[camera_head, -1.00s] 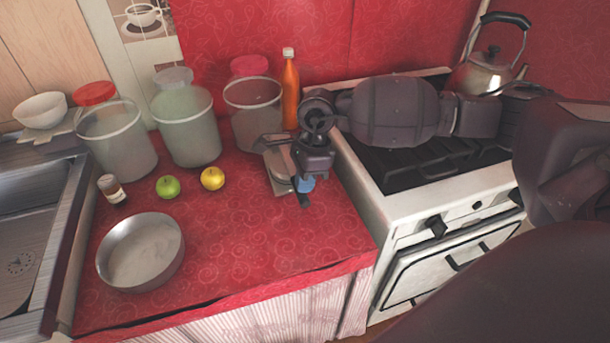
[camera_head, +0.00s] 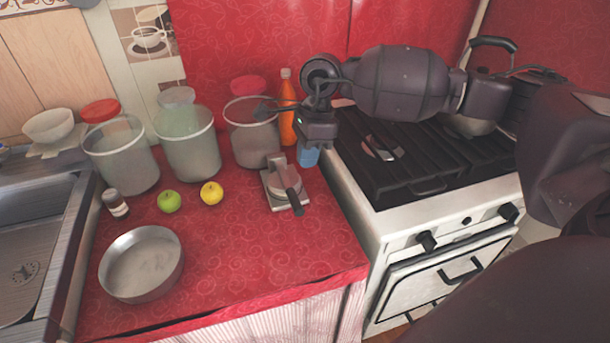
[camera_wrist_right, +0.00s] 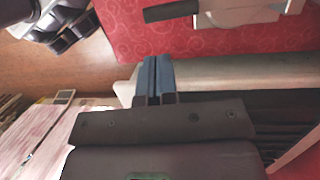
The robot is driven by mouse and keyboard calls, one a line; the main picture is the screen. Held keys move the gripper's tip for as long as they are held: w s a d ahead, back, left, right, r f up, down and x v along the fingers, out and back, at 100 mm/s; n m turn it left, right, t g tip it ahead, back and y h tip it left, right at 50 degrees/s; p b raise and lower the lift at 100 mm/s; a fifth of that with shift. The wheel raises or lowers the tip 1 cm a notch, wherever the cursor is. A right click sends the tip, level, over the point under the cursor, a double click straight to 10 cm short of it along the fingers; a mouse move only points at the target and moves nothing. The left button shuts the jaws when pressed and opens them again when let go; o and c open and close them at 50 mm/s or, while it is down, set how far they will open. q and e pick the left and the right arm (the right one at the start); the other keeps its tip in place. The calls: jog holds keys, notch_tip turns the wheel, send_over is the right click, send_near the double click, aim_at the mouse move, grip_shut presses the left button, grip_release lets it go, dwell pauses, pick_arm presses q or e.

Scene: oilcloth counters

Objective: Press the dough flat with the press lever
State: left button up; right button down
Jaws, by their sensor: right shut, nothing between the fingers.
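The press (camera_head: 274,191) stands on the red counter, left of the stove. It has a pale base and a round upper plate that looks lowered onto it. Its dark lever (camera_head: 292,200) points toward the counter's front. No dough shows; anything between the plates is hidden. My right gripper (camera_head: 307,157) is shut and empty, with blue fingertips, behind and right of the press and apart from the lever. In the right wrist view, the shut fingertips (camera_wrist_right: 154,60) are below the lever (camera_wrist_right: 171,11), with a gap between. My left gripper is not in view.
Several lidded jars (camera_head: 188,143) and an orange bottle (camera_head: 287,112) line the back. A green apple (camera_head: 169,201), a yellow apple (camera_head: 211,193), a small shaker (camera_head: 116,203) and a metal pan (camera_head: 142,264) are left of the press. The stove (camera_head: 425,185) is right.

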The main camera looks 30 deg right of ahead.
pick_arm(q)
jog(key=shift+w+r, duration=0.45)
pick_arm(e)
jog(key=v, duration=0.3)
jog(key=shift+s, duration=0.1)
